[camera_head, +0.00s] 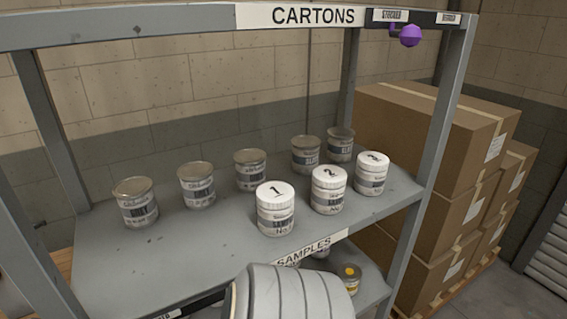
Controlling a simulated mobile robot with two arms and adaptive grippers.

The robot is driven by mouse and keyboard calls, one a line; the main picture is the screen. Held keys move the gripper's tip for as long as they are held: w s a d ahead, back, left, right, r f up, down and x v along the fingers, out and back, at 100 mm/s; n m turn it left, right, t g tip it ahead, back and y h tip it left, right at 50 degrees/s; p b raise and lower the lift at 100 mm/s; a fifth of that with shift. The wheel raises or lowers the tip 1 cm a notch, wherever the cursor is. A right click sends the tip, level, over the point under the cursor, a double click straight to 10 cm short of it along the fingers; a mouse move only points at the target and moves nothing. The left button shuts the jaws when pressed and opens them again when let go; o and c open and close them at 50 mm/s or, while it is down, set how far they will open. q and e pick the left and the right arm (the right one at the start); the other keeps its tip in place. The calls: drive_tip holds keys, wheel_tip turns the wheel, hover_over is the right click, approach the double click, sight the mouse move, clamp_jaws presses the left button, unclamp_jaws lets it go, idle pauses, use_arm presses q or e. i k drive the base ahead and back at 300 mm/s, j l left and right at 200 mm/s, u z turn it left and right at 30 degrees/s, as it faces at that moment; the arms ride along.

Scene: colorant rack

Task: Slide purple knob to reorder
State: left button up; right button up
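The purple knob (410,36) is a faceted ball below the top beam, near the right end of the rack. A short purple stem joins it to the beam. It hangs between a small label (391,15) that seems to read "STOCKED" and a darker label (448,18) at the far right, too small to read surely. The knob is closer to the left one of these two labels. Neither of my grippers is in view. A ribbed grey part of my own body shows at the bottom middle, well below the knob.
The grey metal rack's top beam (150,25) carries a "CARTONS" sign (300,16). Several cans (197,185) stand on the middle shelf (120,262), some with numbered white lids. Cardboard boxes (410,135) are stacked right of the rack. Space around the knob looks free.

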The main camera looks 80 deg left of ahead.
sight(409, 37)
drive_tip(key=l+u, duration=0.1)
drive_tip(key=u, duration=0.85)
drive_tip(key=l+u, duration=0.1)
drive_tip(key=u, duration=0.4)
drive_tip(key=j+u, duration=0.75)
drive_tip(key=u, duration=0.15)
drive_tip(key=k, duration=0.05)
